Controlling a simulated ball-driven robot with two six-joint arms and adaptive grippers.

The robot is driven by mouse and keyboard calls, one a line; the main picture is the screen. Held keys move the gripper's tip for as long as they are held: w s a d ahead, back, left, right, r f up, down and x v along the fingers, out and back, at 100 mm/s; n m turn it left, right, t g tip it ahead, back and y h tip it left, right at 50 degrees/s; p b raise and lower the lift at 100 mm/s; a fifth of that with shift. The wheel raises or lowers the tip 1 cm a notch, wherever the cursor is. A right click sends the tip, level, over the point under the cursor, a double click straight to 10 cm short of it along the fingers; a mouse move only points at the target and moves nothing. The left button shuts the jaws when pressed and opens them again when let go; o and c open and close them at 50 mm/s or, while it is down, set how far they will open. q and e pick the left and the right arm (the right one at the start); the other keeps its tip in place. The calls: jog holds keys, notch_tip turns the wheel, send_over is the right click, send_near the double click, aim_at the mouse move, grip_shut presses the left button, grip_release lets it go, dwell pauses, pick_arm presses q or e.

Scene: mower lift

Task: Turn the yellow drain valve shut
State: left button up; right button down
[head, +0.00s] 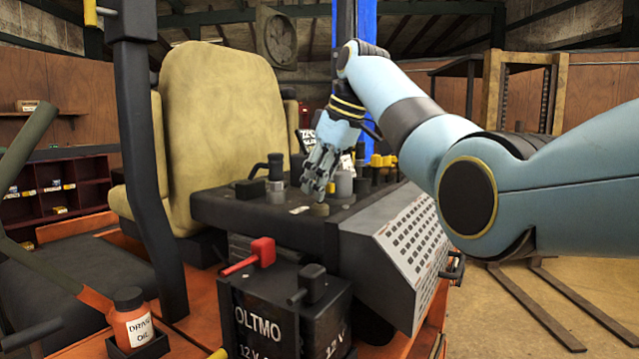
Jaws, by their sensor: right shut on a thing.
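My right gripper (318,190) reaches down over the dark engine deck in the middle of the head view. Its fingers are shut on a small part there. My left gripper is not in view.
Yellow-capped fittings (383,160) and a grey cylinder (343,184) stand close to the gripper. A black battery (275,315) with a red terminal (262,250) is in front. A tan seat (222,125) rises behind. An orange oil bottle (131,318) stands lower left.

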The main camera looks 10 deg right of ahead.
jog(key=shift+m, duration=0.8)
jog(key=shift+m+t+h, duration=0.4)
jog(key=shift+m, duration=0.4)
jog(key=m+h, duration=0.1)
jog(key=m, duration=0.2)
jog(key=shift+t, duration=0.3)
jog(key=m+h, duration=0.1)
jog(key=m, duration=0.3)
jog(key=shift+h, duration=0.4)
jog(key=m+h, duration=0.1)
jog(key=m, duration=0.3)
jog(key=shift+h, duration=0.3)
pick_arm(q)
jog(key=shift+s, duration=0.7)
pick_arm(e)
jog(key=shift+m+g+h, duration=0.5)
jog(key=shift+m+g, duration=0.1)
jog(key=shift+m, duration=1.1)
jog(key=c, duration=1.3)
grip_release()
jog(key=shift+c, duration=0.2)
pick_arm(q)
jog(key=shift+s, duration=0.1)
